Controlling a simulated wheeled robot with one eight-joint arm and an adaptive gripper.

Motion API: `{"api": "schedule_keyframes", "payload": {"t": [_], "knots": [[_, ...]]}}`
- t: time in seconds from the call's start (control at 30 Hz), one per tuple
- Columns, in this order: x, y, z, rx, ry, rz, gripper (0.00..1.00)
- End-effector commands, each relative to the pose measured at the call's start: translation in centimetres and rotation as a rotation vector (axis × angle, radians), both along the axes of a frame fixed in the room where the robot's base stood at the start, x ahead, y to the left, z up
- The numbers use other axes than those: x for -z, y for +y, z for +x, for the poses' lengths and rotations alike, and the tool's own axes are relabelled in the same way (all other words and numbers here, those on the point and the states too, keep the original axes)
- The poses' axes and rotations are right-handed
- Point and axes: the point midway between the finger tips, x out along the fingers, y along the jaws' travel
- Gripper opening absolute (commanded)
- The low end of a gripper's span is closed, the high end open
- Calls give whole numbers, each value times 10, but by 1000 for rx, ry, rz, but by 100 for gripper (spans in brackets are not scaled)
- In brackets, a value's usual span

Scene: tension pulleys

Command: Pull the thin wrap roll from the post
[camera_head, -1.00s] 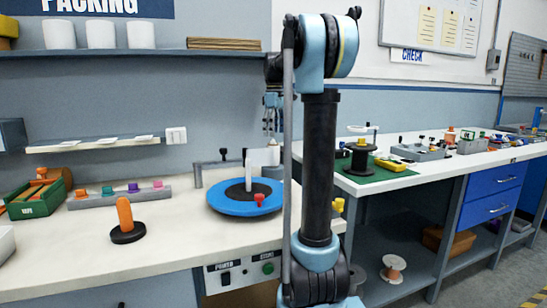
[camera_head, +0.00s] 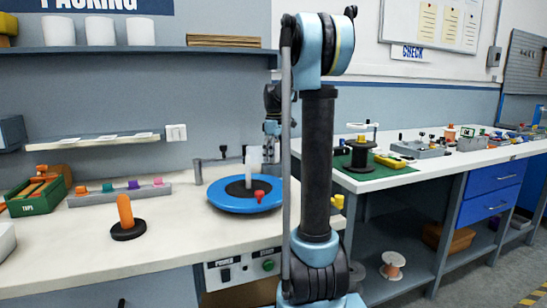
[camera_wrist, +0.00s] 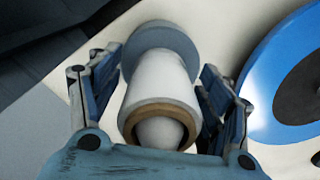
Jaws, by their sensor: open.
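The thin wrap roll (camera_wrist: 155,82) is white with a brown core ring. It sits around a post whose pale rounded top (camera_wrist: 160,132) shows inside the ring. A grey round base (camera_wrist: 160,42) is at its far end. In the head view the roll (camera_head: 255,157) is a small pale shape behind the blue turntable, partly hidden. My gripper (camera_wrist: 161,72) is open, with one finger on each side of the roll. I cannot tell whether either finger touches it. In the head view my gripper is mostly hidden behind my arm.
The blue turntable (camera_head: 220,199) with a black centre and red knob (camera_head: 259,196) stands close beside the roll. An orange peg on a black base (camera_head: 125,219), a green box (camera_head: 28,202) and a grey rack (camera_head: 100,197) are on the left. The front middle of the bench is clear.

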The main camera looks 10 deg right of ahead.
Motion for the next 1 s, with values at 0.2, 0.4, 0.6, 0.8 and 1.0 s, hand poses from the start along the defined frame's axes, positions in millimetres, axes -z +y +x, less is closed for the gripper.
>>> {"api": "schedule_keyframes", "payload": {"t": [0.2, 0.4, 0.6, 0.8, 1.0], "knots": [[0, 0, 0, 0, 0, 0, 72], [0, -1, 0, 1, 0, 0, 29], [0, -1, 0, 1, 0, 0, 21], [-2, -1, 0, 2, 0, 0, 21], [-5, -1, 0, 2, 0, 0, 21]]}}
